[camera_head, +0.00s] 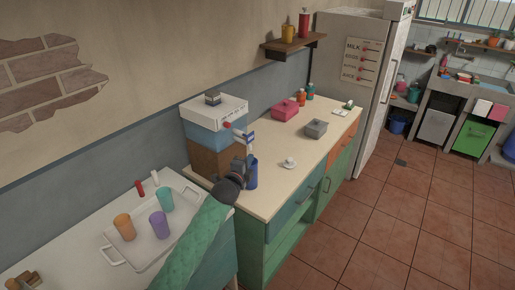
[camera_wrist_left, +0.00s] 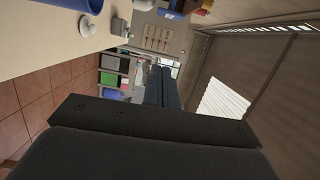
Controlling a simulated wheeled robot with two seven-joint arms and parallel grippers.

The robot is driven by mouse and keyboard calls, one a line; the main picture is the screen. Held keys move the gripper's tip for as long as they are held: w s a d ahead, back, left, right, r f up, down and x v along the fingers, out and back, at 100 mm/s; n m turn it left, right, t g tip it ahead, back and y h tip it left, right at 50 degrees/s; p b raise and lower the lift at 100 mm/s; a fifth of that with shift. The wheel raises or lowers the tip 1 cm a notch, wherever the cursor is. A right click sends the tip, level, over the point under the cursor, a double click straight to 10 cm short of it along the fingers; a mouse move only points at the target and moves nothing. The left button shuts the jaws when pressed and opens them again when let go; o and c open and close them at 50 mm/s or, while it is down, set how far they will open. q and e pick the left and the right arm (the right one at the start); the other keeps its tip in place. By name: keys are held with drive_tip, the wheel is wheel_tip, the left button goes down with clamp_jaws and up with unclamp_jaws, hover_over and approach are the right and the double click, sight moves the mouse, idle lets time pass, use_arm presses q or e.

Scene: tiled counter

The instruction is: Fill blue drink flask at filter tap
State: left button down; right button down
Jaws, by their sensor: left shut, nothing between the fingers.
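The blue drink flask (camera_head: 252,174) stands upright on the counter, in front of the water filter (camera_head: 215,118), which has a white top, a blue tank and a brown base. Part of the flask is hidden by my left gripper. A blue edge, likely the flask (camera_wrist_left: 75,4), shows at the top left of the wrist view. My left gripper (camera_head: 243,140) is raised beside the front of the filter, above and next to the flask. Its fingers (camera_wrist_left: 165,85) are shut and empty. The gripper covers the tap area, so I cannot tell whether it touches the tap. My right gripper is not in view.
A white tray (camera_head: 128,253) with several coloured cups lies on the left counter. A small white lidded item (camera_head: 288,164), a grey box (camera_head: 316,128) and a pink box (camera_head: 286,109) stand to the right of the flask. The counter's front middle is clear. A fridge (camera_head: 355,70) stands beyond.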

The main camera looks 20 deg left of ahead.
sight(250, 137)
use_arm(q)
drive_tip(key=shift+r, duration=0.1)
idle(0.3)
